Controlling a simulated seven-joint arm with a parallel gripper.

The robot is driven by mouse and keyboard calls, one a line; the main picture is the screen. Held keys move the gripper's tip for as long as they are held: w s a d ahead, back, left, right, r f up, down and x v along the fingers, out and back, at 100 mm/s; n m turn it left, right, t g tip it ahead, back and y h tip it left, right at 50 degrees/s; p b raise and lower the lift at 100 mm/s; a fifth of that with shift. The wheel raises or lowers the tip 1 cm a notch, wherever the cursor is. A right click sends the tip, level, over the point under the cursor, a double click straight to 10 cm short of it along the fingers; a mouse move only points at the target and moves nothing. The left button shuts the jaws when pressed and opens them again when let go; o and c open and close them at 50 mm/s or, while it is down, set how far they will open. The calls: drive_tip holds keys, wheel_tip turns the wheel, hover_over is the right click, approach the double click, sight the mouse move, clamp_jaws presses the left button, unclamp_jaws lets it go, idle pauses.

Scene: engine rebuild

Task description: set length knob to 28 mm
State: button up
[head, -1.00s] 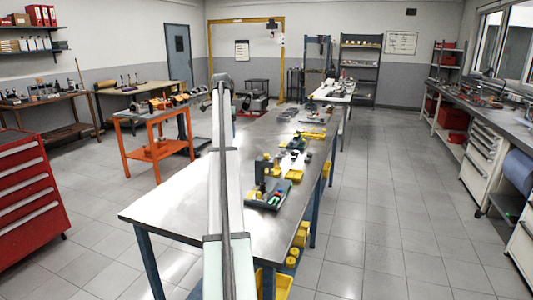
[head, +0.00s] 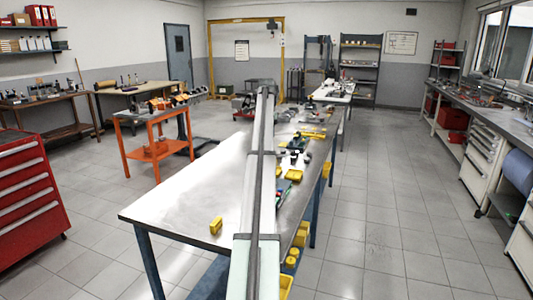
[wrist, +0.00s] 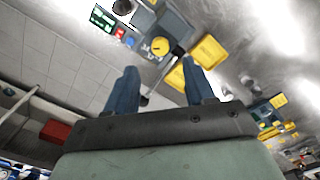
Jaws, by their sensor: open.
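A yellow round knob (wrist: 160,46) with a dark mark sits on a blue-grey device (wrist: 176,30) in the wrist view. Pale markings lie beside the knob, too small to read. The device also has a green-lit display (wrist: 103,18), a red button (wrist: 119,32) and a blue button (wrist: 130,42). My gripper (wrist: 158,66) is open and empty. In the picture, the knob shows between and just beyond its two blue fingers, apparently apart from them. In the head view my arm hides most of the device, and my gripper cannot be made out.
The steel table (head: 185,200) has bare room left of my arm, with a yellow block (head: 216,225) near its front. Yellow bins (wrist: 209,52) stand beside the device. Several small parts and yellow trays (head: 312,133) lie farther back.

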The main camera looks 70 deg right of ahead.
wheel_tip(320, 180, down, 8)
drive_tip(key=shift+r, duration=0.25)
clamp_jaws()
idle(0.6)
